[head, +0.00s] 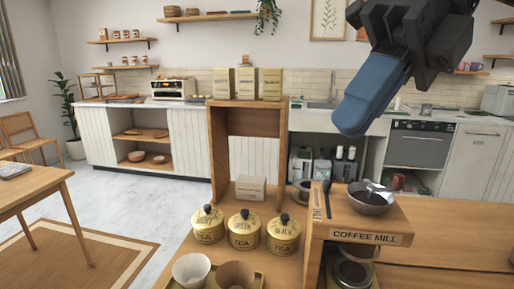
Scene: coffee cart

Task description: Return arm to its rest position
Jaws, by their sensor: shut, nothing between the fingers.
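My gripper (372,98) is at the upper right of the head view, raised in the air above the coffee mill. Its blue fingers are shut together and empty, pointing down and to the left. The wooden coffee mill (372,238) stands below it on the cart at the lower right. The gripper is apart from everything on the cart.
A metal bowl with a scoop (371,205) sits on the mill. Several gold tea canisters (244,230) stand left of it, with filter cups (191,270) in front. A tall wooden shelf (219,150) holding tan packets rises behind. A table (35,192) stands left.

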